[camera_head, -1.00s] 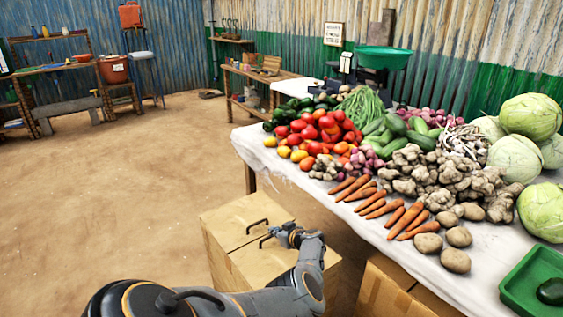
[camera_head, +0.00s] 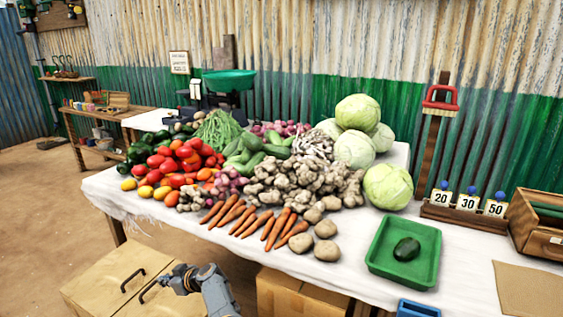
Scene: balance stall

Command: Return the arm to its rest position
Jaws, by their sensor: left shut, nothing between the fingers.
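My left gripper (camera_head: 168,281) shows at the bottom left, low in front of the stall table (camera_head: 340,280) and over the cardboard-coloured box (camera_head: 95,278). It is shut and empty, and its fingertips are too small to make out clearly. Part of my grey left arm (camera_head: 216,290) runs from it to the bottom edge. The gripper is below the tabletop and apart from the vegetables. My right gripper is not in view.
The table carries carrots (camera_head: 278,227), potatoes (camera_head: 327,249), tomatoes (camera_head: 190,162), cabbages (camera_head: 388,186) and a green tray (camera_head: 378,262) with a dark green vegetable. A green-pan scale (camera_head: 229,80) stands behind. Open floor (camera_head: 30,220) lies at the left.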

